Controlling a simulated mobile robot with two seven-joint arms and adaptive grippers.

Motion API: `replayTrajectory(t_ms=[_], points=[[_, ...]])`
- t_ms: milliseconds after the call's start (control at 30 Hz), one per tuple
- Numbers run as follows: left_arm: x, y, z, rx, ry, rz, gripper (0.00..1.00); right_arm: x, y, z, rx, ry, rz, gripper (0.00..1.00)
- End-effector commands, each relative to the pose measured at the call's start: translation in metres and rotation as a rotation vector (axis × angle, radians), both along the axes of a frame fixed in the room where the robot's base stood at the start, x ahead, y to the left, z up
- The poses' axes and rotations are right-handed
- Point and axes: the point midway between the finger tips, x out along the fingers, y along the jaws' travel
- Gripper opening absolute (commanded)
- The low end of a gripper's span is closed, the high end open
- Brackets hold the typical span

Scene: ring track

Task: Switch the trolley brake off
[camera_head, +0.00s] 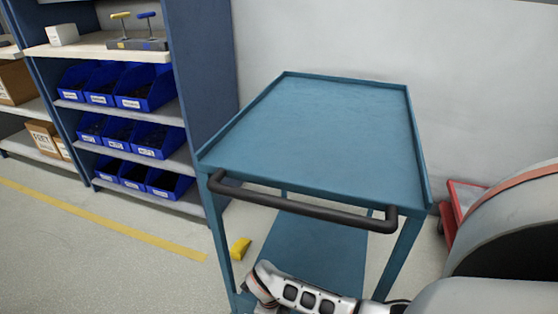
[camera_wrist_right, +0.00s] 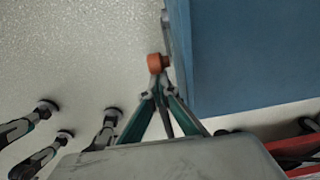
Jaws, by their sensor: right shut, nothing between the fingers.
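The blue trolley (camera_head: 330,110) stands in front of me with its dark push bar (camera_head: 300,208) toward me. In the right wrist view its blue surface (camera_wrist_right: 250,50) fills the upper right. An orange-brown round knob (camera_wrist_right: 155,63) sits beside the trolley's edge, looking like a brake part; I cannot tell its setting. My right gripper (camera_wrist_right: 158,90) is shut and empty, its fingertips just below the knob in the picture; I cannot tell if they touch it. In the head view my arm (camera_head: 310,297) reaches low before the trolley, its gripper not clearly visible. My left gripper is out of view.
A yellow block (camera_head: 240,248) shows by the trolley's left front leg. A blue shelf unit with blue bins (camera_head: 145,88) stands at left. A red object (camera_head: 462,200) is right of the trolley. A wall stands behind. The floor at left, with a yellow line (camera_head: 100,218), is clear.

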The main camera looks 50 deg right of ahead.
Motion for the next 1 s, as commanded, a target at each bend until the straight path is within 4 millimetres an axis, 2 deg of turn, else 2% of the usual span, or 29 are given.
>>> replayTrajectory(t_ms=[100, 233, 400, 533, 1000], points=[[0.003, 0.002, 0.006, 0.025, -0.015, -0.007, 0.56, 0.012, 0.0, 0.007, -0.014, 0.012, -0.01, 0.0], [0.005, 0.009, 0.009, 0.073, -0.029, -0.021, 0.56, 0.019, 0.001, 0.012, -0.034, 0.054, -0.011, 0.0], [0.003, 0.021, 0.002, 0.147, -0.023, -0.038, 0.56, 0.019, 0.011, 0.015, -0.041, 0.112, 0.0, 0.0], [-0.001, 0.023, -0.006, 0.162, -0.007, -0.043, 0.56, 0.024, 0.013, 0.016, -0.044, 0.119, 0.002, 0.0], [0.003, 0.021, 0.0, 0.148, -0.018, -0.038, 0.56, 0.024, 0.013, 0.015, -0.045, 0.121, 0.004, 0.0]])
